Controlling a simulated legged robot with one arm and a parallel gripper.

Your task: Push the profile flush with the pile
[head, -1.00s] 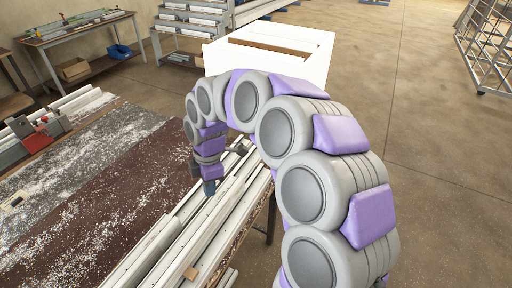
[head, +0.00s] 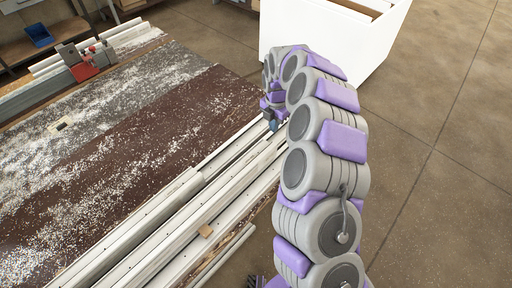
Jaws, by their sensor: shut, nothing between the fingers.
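The pile of long white profiles (head: 165,230) lies along the right edge of the bench, running from the lower left up towards my gripper. One white profile (head: 150,222) on its left side has an end that stops short of the others near the middle of the picture. My gripper (head: 272,124) is shut and empty, pointing down at the far end of the pile. Whether its tip touches a profile cannot be told. My arm hides part of the pile's far right side.
The bench top (head: 195,115) is brown and strewn with white shavings. A red clamp (head: 82,70) stands at the back left beside more white profiles. A white box (head: 330,35) stands behind. The floor at right is clear.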

